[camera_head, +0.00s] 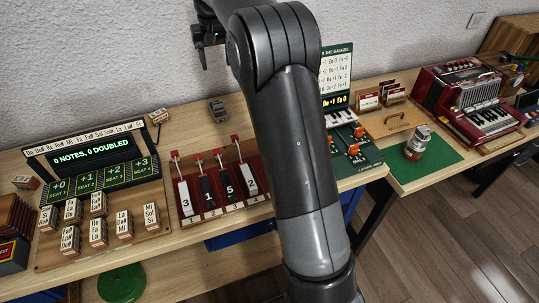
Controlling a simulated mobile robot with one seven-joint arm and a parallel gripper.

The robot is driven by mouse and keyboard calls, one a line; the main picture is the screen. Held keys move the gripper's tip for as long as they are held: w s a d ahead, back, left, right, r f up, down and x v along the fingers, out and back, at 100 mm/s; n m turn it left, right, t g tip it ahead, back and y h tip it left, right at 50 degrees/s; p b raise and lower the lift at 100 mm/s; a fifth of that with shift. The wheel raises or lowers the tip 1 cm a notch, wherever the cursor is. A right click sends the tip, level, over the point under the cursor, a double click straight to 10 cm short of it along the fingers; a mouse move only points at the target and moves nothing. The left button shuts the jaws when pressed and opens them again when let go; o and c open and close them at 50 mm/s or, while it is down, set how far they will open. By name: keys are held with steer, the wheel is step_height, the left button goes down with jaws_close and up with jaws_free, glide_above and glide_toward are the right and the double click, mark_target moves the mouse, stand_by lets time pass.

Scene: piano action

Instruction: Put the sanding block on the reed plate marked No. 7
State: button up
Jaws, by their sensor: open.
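My gripper (207,36) shows only in part at the top of the head view, dark against the white wall. It is open, above and behind the workbench, and nothing shows in it. I cannot make out a sanding block for sure. A small grey block-like object (217,110) lies on the bench near the wall, left of my arm. No plate marked No. 7 can be read. A dark red rack (205,211) holds several upright pieces with numbers such as 3, 1, 5 and 2. My arm hides part of the bench's middle.
Lettered wooden blocks (98,203) stand before a display (92,151) at left. Right of my arm are a green panel with orange knobs (354,150), a jar (417,143) on a green mat (437,170), and a red accordion (468,102). Bare bench shows behind the rack.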

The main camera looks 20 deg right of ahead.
steer(key=s+r+t, duration=0.1)
steer(key=s+r, duration=0.3)
steer(key=s, duration=0.6)
steer(key=s+r+t, duration=0.1)
steer(key=s+r, duration=0.3)
steer(key=s, duration=0.7)
steer(key=s+f+t, duration=0.1)
steer(key=s+f, duration=0.3)
steer(key=s, duration=0.6)
steer(key=s+f+t, duration=0.1)
steer(key=s+f, duration=0.4)
steer(key=s, duration=0.6)
steer(key=shift+d, duration=0.45)
steer(key=shift+s+r, duration=0.1)
